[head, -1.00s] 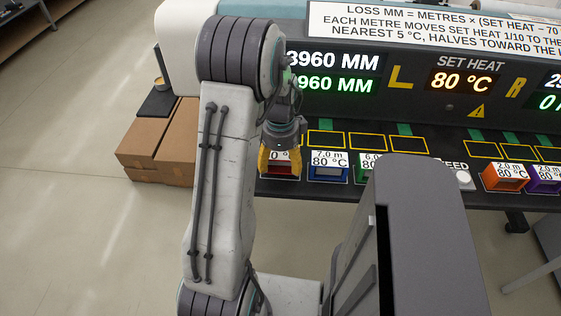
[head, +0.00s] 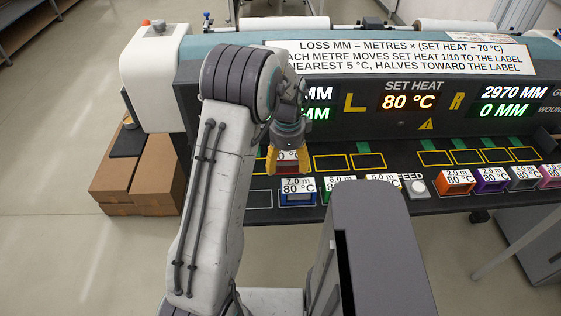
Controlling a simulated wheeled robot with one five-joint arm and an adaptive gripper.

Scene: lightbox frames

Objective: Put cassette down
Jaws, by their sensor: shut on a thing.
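My gripper (head: 287,164) is shut on a red cassette (head: 287,169), with a yellow finger on each side. The cassette's white label is partly hidden by my gripper. It is over the back row of yellow-outlined slots, left of an empty yellow slot (head: 328,163). I cannot tell whether it touches the black deck (head: 350,142). A white-outlined spot (head: 259,199) in the front row is empty. A blue cassette (head: 298,198) labelled 7.0 m, 80 °C stands to its right, then a green cassette (head: 330,194) labelled 6.0 m.
A 5.0 m cassette (head: 384,180) is partly hidden by my body. A white feed button (head: 418,187) is right of it. Orange (head: 457,187), purple (head: 490,185) and other cassettes stand further right. Another yellow slot (head: 368,161) is empty. The display panel (head: 400,100) rises behind.

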